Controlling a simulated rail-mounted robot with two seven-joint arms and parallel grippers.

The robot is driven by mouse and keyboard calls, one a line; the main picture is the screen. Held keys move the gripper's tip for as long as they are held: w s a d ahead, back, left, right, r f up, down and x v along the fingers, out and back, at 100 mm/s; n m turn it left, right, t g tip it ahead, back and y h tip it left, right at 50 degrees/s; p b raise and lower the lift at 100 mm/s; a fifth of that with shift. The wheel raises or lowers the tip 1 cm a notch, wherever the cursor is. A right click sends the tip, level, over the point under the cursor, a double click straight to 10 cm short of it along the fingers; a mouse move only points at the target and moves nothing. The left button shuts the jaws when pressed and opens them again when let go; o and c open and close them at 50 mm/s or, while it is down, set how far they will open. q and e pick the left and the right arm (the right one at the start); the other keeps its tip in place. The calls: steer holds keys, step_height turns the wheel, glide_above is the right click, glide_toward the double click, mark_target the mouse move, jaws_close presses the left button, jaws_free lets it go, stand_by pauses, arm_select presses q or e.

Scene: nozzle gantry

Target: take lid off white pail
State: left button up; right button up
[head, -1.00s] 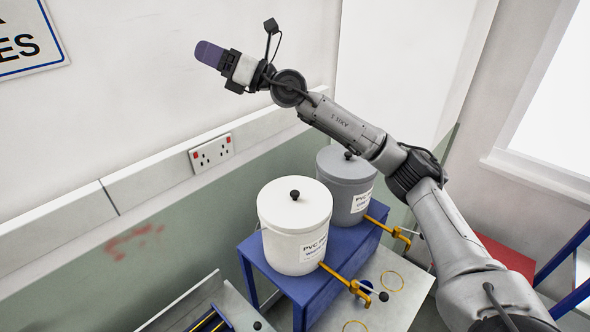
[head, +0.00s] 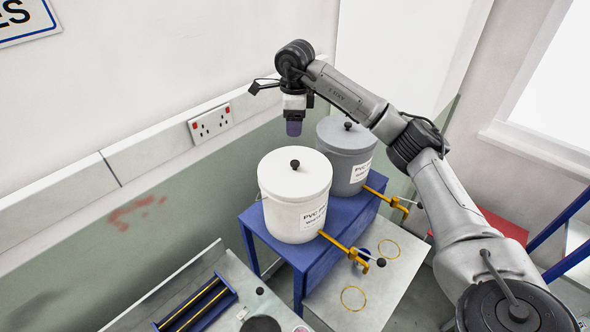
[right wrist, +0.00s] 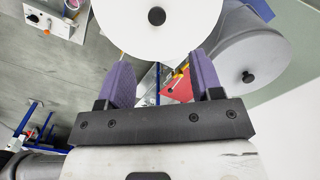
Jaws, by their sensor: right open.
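The white pail (head: 295,215) stands on a blue stand with its lid (head: 280,178) on. A black knob (head: 295,164) is at the lid's centre. My right gripper (head: 294,128) points down above and behind the white pail, near the wall side. In the right wrist view my right gripper (right wrist: 162,82) has its two purple fingers wide apart with nothing between them. The white lid (right wrist: 175,38) and its black knob (right wrist: 156,16) lie beyond the fingertips there. My left gripper is not in view.
A grey pail (head: 345,160) with its own lid stands close behind the white one on the blue stand (head: 310,260). Yellow valve arms (head: 345,246) stick out at the front. A wall socket (head: 210,124) is behind. A bench with a blue rack (head: 197,307) is lower left.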

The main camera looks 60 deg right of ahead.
glide_above(295, 162)
step_height(295, 162, down, 8)
steer(key=shift+d+f, duration=0.15)
steer(key=shift+f, duration=0.1)
steer(key=shift+f+p, duration=0.5)
steer(key=shift+f, duration=0.1)
steer(key=shift+f+p, duration=0.55)
steer(key=shift+f, duration=1.5)
steer(key=shift+c, duration=0.2)
steer(key=c, duration=1)
steer(key=shift+r, duration=0.1)
